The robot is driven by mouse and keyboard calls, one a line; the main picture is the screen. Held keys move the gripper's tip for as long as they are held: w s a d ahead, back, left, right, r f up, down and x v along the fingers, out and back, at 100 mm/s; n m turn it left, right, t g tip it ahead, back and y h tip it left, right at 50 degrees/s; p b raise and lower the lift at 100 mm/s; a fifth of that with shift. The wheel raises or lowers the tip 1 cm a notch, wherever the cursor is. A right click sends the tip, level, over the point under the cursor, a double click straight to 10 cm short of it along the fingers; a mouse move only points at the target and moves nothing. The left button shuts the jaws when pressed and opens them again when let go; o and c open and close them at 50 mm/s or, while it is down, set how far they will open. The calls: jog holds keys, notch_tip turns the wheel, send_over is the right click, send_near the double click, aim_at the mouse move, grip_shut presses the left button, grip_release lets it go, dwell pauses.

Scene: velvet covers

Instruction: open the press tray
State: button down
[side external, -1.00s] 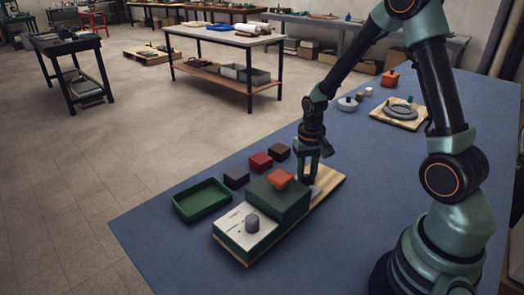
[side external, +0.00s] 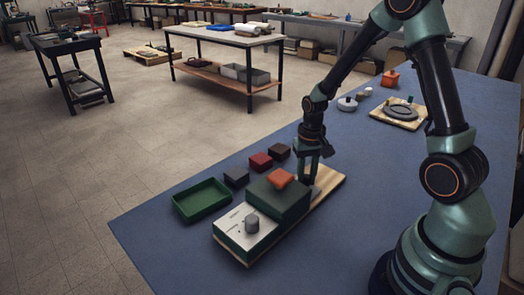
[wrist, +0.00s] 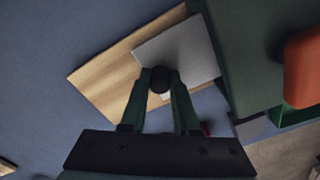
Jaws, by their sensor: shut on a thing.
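The press (side external: 285,204) is a dark green block with a pale front panel (side external: 236,226) and a grey knob, on a wooden board (side external: 329,186). Its tray (wrist: 195,48) shows in the wrist view as a flat grey plate beside the green body. A round dark knob (wrist: 160,80) stands at the plate. My gripper (wrist: 161,74) is shut on this knob, one finger on each side. In the side view my gripper (side external: 308,182) points down behind the press, and the tray is mostly hidden there.
An orange-red block (side external: 280,177) lies on top of the press. Dark and red blocks (side external: 261,161) lie behind it, and an open green bin (side external: 202,200) stands to its left. A board with a grey ring (side external: 400,113) is farther back.

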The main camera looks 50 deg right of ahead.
jog(key=d, duration=1)
jog(key=shift+w+d, duration=0.1)
jog(key=shift+d, duration=0.2)
jog(key=c, duration=0.7)
grip_release()
jog(key=shift+o, duration=0.2)
jog(key=shift+r, duration=0.1)
notch_tip(320, 180, up, 12)
